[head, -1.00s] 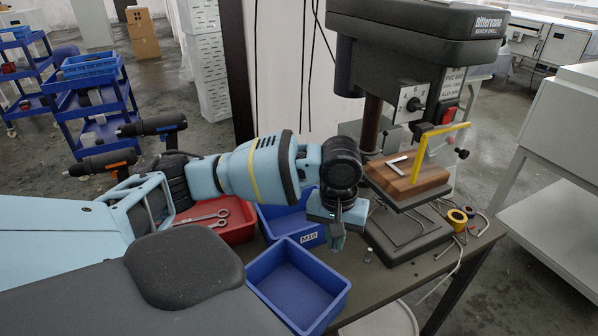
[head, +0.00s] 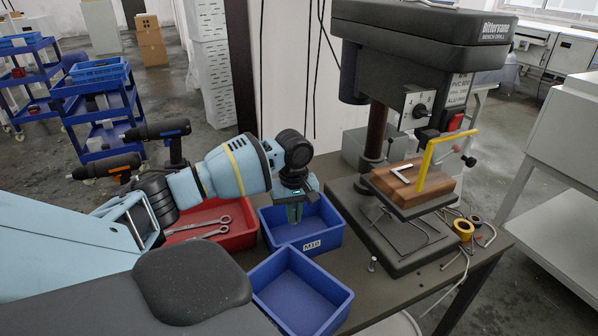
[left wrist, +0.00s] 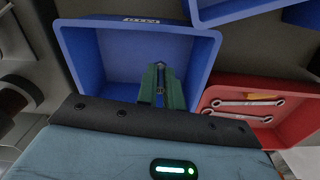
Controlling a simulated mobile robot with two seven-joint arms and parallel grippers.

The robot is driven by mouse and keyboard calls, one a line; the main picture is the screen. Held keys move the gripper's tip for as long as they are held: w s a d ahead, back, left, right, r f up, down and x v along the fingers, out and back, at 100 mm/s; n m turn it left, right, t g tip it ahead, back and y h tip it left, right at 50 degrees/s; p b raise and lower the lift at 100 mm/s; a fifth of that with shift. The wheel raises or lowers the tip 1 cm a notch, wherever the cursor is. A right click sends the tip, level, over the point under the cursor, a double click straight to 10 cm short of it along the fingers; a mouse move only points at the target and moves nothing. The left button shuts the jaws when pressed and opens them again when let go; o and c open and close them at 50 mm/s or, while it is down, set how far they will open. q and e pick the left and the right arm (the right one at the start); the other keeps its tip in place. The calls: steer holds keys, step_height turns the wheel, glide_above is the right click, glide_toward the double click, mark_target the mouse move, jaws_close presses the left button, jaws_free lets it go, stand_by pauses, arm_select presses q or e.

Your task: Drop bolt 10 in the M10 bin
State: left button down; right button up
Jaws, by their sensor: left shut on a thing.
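The blue M10 bin (head: 312,246) stands on the bench with its label on the front wall. In the left wrist view the same bin (left wrist: 205,52) lies below my fingers, its floor looking bare where it shows. My left gripper (head: 295,212) is over this bin, pointing down. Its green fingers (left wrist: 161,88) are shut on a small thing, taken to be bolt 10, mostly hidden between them. Another small bolt (head: 372,264) stands upright on the bench right of the bins. My right gripper is not in view.
An unlabelled-looking blue bin (head: 338,300) sits in front of the M10 bin. A red tray (head: 246,238) with wrenches is at its left.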

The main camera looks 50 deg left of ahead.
arm_select(q)
step_height(320, 180, down, 10)
steer(key=shift+r+b, duration=0.25)
steer(key=shift+b, duration=0.3)
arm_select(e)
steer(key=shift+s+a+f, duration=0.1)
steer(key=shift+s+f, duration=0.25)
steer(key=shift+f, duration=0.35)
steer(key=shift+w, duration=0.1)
arm_select(q)
steer(key=c, duration=1.5)
jaws_free()
steer(key=shift+f, duration=0.1)
steer(key=shift+c, duration=0.2)
